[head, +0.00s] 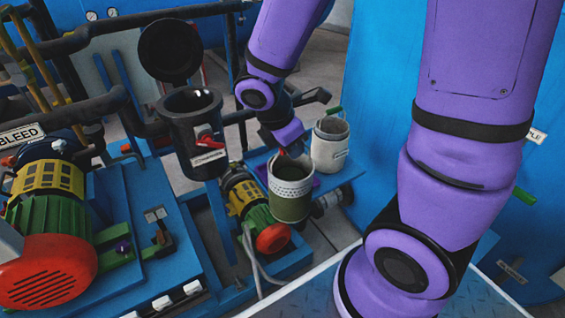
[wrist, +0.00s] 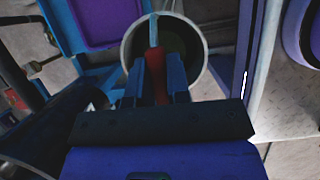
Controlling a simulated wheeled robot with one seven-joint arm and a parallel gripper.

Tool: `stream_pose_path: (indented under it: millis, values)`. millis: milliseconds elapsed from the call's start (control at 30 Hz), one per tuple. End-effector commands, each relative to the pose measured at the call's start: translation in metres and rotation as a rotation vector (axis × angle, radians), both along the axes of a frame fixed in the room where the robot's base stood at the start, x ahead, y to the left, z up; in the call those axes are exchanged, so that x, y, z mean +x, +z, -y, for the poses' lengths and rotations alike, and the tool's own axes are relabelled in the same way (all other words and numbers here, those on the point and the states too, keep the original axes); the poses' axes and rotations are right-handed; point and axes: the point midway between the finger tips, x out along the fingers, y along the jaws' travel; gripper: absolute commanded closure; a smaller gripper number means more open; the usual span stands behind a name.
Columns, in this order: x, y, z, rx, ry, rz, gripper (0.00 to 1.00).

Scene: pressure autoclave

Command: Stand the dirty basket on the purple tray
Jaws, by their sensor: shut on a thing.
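The dirty basket (head: 290,203), olive-green with a pale perforated band near its top, hangs upright below my gripper (head: 281,150). My gripper is shut on the red part of the basket's handle; the fingers (wrist: 160,82) and the basket's round open rim (wrist: 203,62) show in the wrist view. The purple tray (wrist: 105,22) lies on a blue surface to the upper left of the basket in the wrist view. In the head view the basket hides most of the tray. The height of the basket's bottom above the surface is hard to tell.
A dark open autoclave vessel (head: 192,140) with a red handle stands left. A yellow, green and red pump (head: 255,212) is close to the basket's left.

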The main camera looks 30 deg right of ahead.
Motion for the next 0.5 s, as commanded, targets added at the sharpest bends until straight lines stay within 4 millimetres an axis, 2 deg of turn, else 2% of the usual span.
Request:
stream_pose_path:
  millis: [167,500]
  values:
    - [0.018,-0.002,0.01,-0.001,0.004,-0.001,1.0]
    - [0.077,-0.008,0.044,-0.001,0.002,0.0,1.0]
